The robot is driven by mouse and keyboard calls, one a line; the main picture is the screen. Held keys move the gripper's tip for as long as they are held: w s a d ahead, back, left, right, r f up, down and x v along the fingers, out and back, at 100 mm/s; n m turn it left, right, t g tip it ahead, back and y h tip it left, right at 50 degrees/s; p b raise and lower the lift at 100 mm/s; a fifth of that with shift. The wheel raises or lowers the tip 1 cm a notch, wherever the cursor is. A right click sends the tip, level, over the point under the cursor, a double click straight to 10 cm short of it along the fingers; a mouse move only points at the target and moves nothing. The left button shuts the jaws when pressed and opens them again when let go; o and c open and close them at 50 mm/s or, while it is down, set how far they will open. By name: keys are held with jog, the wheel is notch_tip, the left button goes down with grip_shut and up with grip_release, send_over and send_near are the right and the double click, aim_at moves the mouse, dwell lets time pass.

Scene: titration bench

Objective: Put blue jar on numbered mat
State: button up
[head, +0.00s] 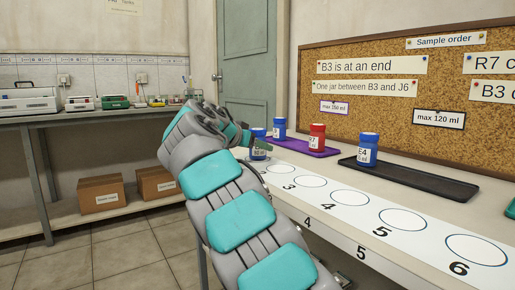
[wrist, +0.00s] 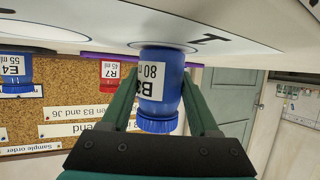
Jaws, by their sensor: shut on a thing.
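The blue jar labelled B3, 80 ml, (wrist: 161,85) is between the two fingers of my gripper (wrist: 162,98), which is shut on it. The wrist view shows the scene upside down, with the jar's lid lowest in the picture. In the head view the held jar (head: 260,151) is upright at the far end of the numbered mat (head: 346,222), partly hidden by my gripper (head: 253,139). In the wrist view its base is over a ring beside the mark 1 (wrist: 208,40). I cannot tell whether it touches the mat.
Another blue jar (head: 279,126) and a red jar R7 (head: 317,136) stand on the purple tray (head: 295,146). Blue jar E4 (head: 367,148) stands on the black tray (head: 430,180). The corkboard (head: 390,75) rises behind. Rings 3 to 6 are empty.

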jog(key=shift+f, duration=0.1)
jog(key=shift+f, duration=0.1)
jog(key=o, duration=1.4)
jog(key=shift+r, duration=0.25)
jog(key=v, duration=1.2)
jog(key=shift+f, duration=0.1)
